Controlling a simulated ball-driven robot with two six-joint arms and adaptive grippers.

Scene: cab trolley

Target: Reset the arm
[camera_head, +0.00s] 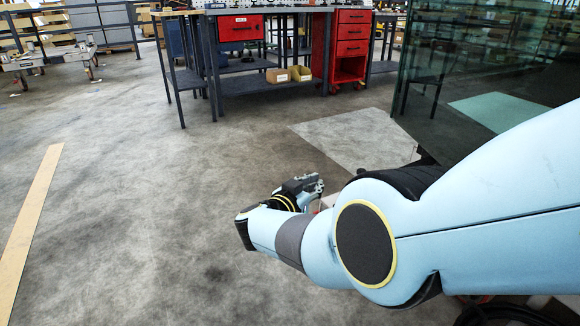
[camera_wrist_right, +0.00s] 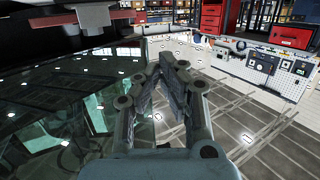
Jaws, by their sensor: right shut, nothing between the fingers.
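My right arm (camera_head: 480,215) comes in from the right in the head view, light blue with a dark round joint cap. My right gripper (camera_head: 312,183) is at the far side of the wrist, small and partly hidden by the arm. In the right wrist view the right gripper (camera_wrist_right: 172,62) shows close up, its fingers meeting at the tips with nothing held. It is over open space beside dark glass. My left gripper is in neither view.
A dark workbench (camera_head: 225,80) with a red drawer unit (camera_head: 352,35) stands at the back. A dark glass panel (camera_head: 435,60) is at the right, and dark glass (camera_wrist_right: 60,110) is close in the wrist view. A cart (camera_head: 45,58) stands far left. Grey floor (camera_head: 150,190) is clear.

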